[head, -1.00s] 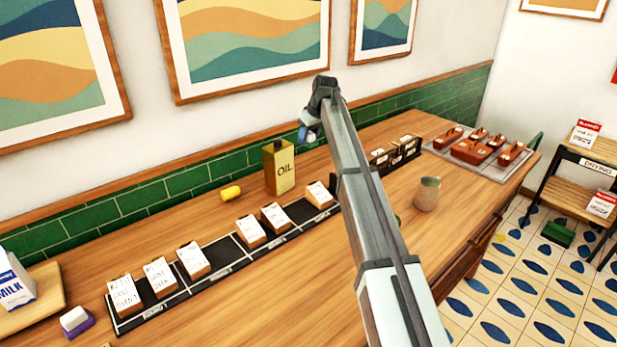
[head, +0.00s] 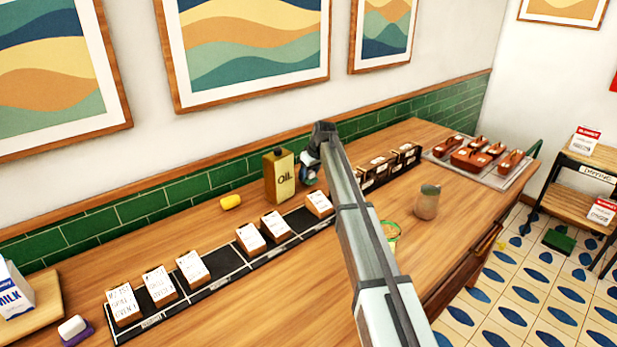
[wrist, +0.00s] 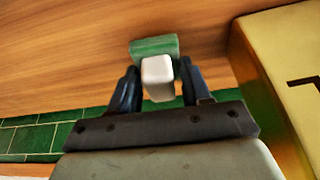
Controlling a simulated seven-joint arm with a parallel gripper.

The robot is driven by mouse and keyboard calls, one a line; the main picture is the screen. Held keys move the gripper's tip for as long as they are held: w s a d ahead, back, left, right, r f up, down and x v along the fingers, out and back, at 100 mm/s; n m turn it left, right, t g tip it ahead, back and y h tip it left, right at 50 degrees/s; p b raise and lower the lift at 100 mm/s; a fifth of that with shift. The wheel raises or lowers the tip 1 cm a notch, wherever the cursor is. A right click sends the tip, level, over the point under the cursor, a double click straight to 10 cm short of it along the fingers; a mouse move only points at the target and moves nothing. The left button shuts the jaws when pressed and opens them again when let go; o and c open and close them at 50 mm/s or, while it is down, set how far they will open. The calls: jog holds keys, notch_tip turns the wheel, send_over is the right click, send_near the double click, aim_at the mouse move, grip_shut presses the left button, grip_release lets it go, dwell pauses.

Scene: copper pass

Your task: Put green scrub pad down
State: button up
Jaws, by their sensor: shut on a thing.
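The green scrub pad (wrist: 153,46) shows in the wrist view, with a white block (wrist: 157,70) as its grip. My gripper (wrist: 158,78) has a dark finger on each side of the white block and is shut on it. In the head view my gripper (head: 309,176) is low over the back of the counter, just right of the oil tin (head: 279,177). The pad is mostly hidden there by my arm. Wooden counter lies below the pad; I cannot tell whether the pad touches it.
The oil tin stands close beside my gripper, at right in the wrist view (wrist: 285,75). A black ticket rail (head: 215,283) with several cards runs in front. A yellow object (head: 230,202) lies left of the tin.

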jog(key=shift+f, duration=0.7)
jog(key=shift+f, duration=0.15)
jog(key=o, duration=1.1)
jog(key=shift+c, duration=0.2)
jog(key=v, duration=1.2)
jog(key=shift+r, duration=0.2)
